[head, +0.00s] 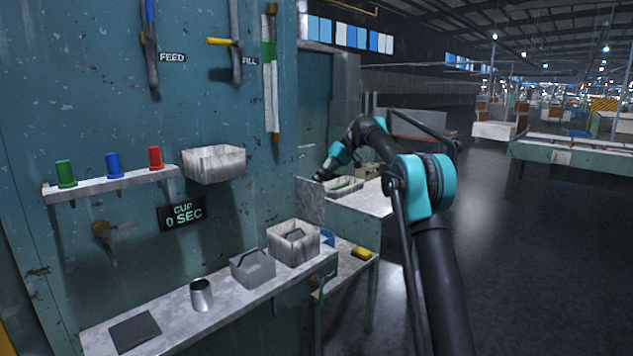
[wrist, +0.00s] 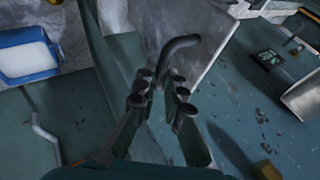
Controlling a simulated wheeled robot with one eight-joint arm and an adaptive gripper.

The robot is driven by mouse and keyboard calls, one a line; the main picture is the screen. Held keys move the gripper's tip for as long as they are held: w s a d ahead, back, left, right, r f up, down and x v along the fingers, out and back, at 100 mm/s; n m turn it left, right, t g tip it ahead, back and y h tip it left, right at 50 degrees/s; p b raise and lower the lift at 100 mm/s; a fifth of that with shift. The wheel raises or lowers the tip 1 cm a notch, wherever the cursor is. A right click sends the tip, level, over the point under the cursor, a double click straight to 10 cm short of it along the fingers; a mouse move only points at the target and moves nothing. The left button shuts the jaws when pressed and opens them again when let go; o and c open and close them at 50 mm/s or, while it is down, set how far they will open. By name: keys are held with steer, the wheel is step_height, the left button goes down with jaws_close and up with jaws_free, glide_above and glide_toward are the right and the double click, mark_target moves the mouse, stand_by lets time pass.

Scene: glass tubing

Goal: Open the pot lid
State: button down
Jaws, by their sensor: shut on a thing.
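In the wrist view my gripper (wrist: 160,90) is shut on a dark bent handle (wrist: 181,42), whose free end rises beyond the fingertips. The fingers hide the lower part of the handle. A grey metal plate (wrist: 205,55) lies right behind the handle. It may be the pot lid, but I cannot tell whether the handle is joined to it. No pot body shows clearly. In the head view my gripper (head: 322,175) is small and dark, by the far bench beyond the teal wall panel, and its fingers are too small to make out.
In the wrist view a blue-rimmed container (wrist: 28,55) with pale contents is at left, and a dark display (wrist: 267,57) and metal tray (wrist: 303,100) at right. In the head view a near shelf (head: 215,318) holds a metal cup (head: 201,295) and bins. Open floor lies right.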

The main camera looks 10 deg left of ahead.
steer(key=shift+w+d+f, duration=0.25)
steer(key=shift+w+f, duration=0.05)
steer(key=shift+w, duration=0.15)
steer(key=shift+w+d+f, duration=0.25)
steer(key=shift+w, duration=0.2)
steer(key=shift+a, duration=0.1)
steer(key=c, duration=1.6)
jaws_free()
steer(key=shift+w+r, duration=0.1)
steer(key=shift+r, duration=0.05)
steer(key=v, duration=0.7)
steer(key=shift+d, duration=0.25)
